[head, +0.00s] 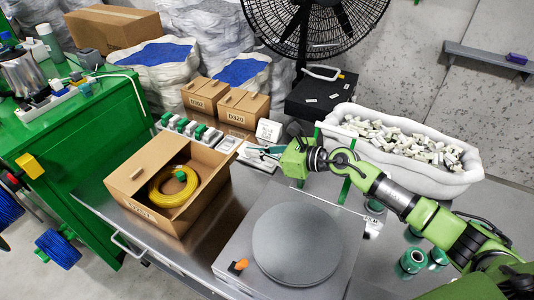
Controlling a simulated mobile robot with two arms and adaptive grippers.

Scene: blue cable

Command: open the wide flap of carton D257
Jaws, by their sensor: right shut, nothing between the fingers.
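A brown carton (127,178) stands open on the metal bench at left centre. A coil of yellow cable (165,201) lies inside it, with a green piece on the coil. The dark marking on its front is too small to read, so I cannot confirm that it is D257. My right gripper (262,152) is shut and empty, up and to the right of this carton and apart from it. It is over the bench near the small white parts. My left gripper is not in view.
A grey machine with a round plate (297,244) fills the front centre. A white bin of small parts (461,177) is at right. A green cabinet (100,134) is at left.

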